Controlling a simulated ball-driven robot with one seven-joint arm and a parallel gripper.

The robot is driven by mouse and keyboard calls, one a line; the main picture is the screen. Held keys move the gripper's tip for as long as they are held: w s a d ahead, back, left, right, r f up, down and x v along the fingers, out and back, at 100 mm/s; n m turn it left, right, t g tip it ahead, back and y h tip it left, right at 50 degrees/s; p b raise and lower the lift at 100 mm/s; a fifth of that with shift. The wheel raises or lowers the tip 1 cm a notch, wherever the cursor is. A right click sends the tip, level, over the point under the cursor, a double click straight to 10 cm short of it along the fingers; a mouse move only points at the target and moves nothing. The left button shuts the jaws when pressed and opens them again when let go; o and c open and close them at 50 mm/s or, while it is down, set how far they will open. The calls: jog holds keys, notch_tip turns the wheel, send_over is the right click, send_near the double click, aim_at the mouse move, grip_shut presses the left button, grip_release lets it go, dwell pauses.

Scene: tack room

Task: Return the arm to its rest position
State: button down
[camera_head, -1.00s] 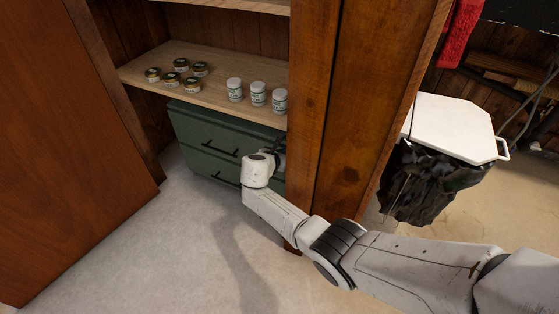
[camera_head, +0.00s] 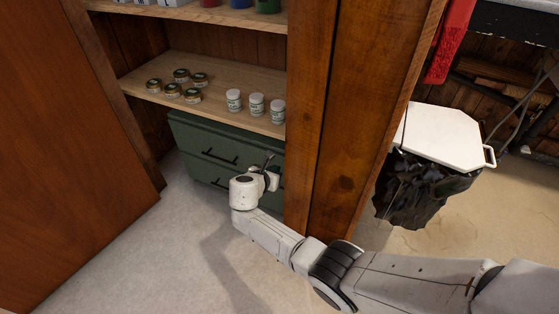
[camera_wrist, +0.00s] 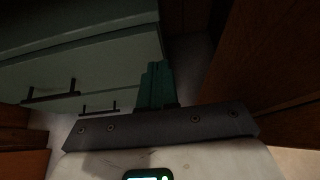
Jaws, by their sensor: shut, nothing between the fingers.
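My arm reaches in from the lower right of the head view, past the wooden post, low into the cabinet opening. My gripper (camera_head: 269,160) is at its end, in front of the green drawer unit (camera_head: 200,138), close to its front. In the wrist view my gripper's fingers (camera_wrist: 155,84) are together with nothing between them. The drawer unit's front and dark handles (camera_wrist: 50,92) fill the left of that view. Both visible drawers look shut. I cannot tell whether the fingers touch the unit.
A wooden post (camera_head: 345,120) stands right beside my arm. A wooden shelf (camera_head: 220,75) above holds several small jars (camera_head: 172,90) and white bottles (camera_head: 256,105). A brown door (camera_head: 70,150) stands open at left. A white-lidded bin (camera_head: 440,135) with a black bag is at right.

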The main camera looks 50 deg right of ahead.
jog(key=p+v, duration=0.2)
jog(key=v, duration=0.5)
jog(key=shift+a, duration=0.2)
jog(key=shift+s+f, duration=0.1)
jog(key=s+a+m+g+y, duration=0.1)
jog(key=s+a+m+y, duration=0.3)
jog(key=s+m, duration=0.5)
jog(key=s+a+r+m+g+y, duration=0.1)
jog(key=s+a+m+y, duration=0.3)
jog(key=s, duration=0.8)
jog(key=s+a+m+g+y, duration=0.1)
jog(key=s+a+m+y, duration=0.25)
jog(key=s+m, duration=0.6)
jog(key=s+a+r+p, duration=0.1)
jog(key=s+r+p, duration=0.2)
jog(key=r+p, duration=2)
jog(key=shift+a+r, duration=0.2)
jog(key=shift+r, duration=0.65)
jog(key=c, duration=1.8)
grip_release()
jog(key=shift+s+n, duration=0.1)
jog(key=shift+n, duration=0.15)
